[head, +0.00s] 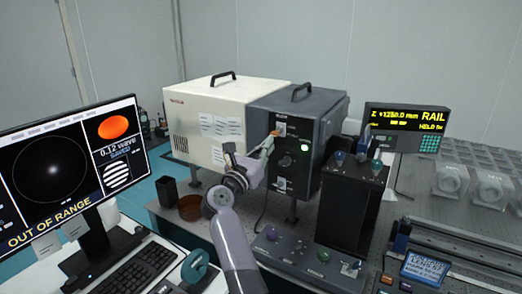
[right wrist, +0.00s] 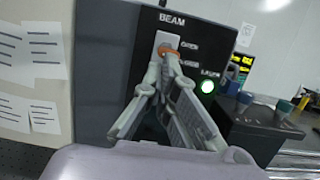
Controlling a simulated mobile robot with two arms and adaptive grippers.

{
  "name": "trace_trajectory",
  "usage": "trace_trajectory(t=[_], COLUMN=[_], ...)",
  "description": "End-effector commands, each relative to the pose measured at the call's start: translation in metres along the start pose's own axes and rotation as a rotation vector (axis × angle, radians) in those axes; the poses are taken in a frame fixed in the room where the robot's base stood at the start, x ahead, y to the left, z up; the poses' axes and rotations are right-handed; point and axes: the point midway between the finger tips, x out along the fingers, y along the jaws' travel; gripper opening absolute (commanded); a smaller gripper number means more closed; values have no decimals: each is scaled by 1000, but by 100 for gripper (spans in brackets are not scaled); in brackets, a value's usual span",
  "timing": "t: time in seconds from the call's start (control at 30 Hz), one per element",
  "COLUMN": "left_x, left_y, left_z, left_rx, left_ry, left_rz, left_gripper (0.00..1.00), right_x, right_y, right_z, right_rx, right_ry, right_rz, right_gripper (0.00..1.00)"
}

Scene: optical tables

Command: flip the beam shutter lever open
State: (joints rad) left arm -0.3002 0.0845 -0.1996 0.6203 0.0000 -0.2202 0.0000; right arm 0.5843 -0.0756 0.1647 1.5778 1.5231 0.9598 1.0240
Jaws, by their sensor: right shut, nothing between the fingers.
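The beam shutter lever (right wrist: 168,49) has an orange tip and sits on a light plate under the word BEAM, on the dark front of the instrument box. In the right wrist view its tip is about level with the OPEN label; the rest is hidden behind my fingers. It also shows small and orange in the head view (head: 276,133). My right gripper (head: 269,142) is shut and empty, its fingertips right at the lever, just below the orange tip in the right wrist view (right wrist: 165,66). I cannot tell whether they touch. My left gripper is not in view.
A green lit button (right wrist: 207,87) is right of the lever. A black box (head: 352,205) with coloured knobs stands to the right. A monitor (head: 70,165) reading OUT OF RANGE is at left. A low control panel (head: 300,255) lies in front.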

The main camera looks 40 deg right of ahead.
Motion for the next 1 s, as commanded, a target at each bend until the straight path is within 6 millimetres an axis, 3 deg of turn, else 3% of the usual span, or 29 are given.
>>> trace_trajectory(t=[1.0], left_x=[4], left_y=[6], left_z=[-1], left_rx=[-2], left_ry=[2], left_rz=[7], left_gripper=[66], right_x=[0], right_y=[0], right_z=[6], right_rx=[0], right_ry=[-1], right_rz=[0], right_gripper=[0])
